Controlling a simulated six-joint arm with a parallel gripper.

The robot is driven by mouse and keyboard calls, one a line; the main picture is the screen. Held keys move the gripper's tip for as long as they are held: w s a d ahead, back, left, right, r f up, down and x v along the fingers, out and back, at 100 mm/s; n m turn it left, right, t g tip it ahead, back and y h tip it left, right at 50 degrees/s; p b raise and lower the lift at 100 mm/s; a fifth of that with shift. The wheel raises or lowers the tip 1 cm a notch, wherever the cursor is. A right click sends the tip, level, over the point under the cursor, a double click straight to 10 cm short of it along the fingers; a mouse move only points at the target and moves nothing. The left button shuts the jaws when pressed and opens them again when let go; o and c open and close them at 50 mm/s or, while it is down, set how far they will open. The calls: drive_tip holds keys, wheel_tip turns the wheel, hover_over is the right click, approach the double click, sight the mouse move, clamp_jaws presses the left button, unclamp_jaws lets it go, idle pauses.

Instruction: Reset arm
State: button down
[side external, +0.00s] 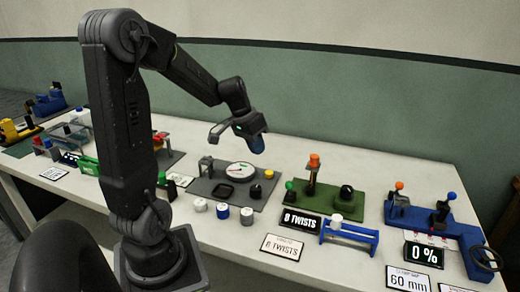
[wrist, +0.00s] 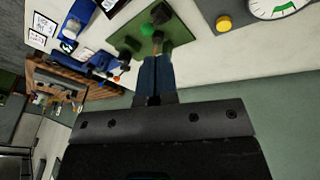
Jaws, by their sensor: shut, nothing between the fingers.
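My gripper (side external: 257,143) hangs above the white bench in the side view, over the back of the grey station with the dial. Its blue fingers are together and hold nothing. In the wrist view the shut fingers (wrist: 156,75) point up the picture from the dark gripper body. They overlap the edge of the green station behind them. My gripper appears clear of everything on the bench.
The bench (side external: 320,160) carries a white dial (side external: 241,171), a green station (side external: 330,200) with an orange-topped lever, a blue spool rack (side external: 349,236), several small spools and a blue station (side external: 440,225) reading "0 %". A green wall (side external: 350,110) stands behind.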

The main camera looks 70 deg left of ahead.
drive_tip(key=shift+d, duration=0.1)
drive_tip(key=s+d+r+m, duration=0.1)
drive_tip(key=s+d+r, duration=0.1)
drive_tip(key=d, duration=0.5)
drive_tip(key=s+d+r+m+t+y, duration=0.1)
drive_tip(key=s+d+r, duration=0.2)
drive_tip(key=s+d, duration=0.2)
drive_tip(key=s+d+r+m+t, duration=0.1)
drive_tip(key=s+d, duration=0.3)
drive_tip(key=d, duration=0.5)
drive_tip(key=shift+d+r, duration=0.25)
drive_tip(key=shift+r, duration=0.65)
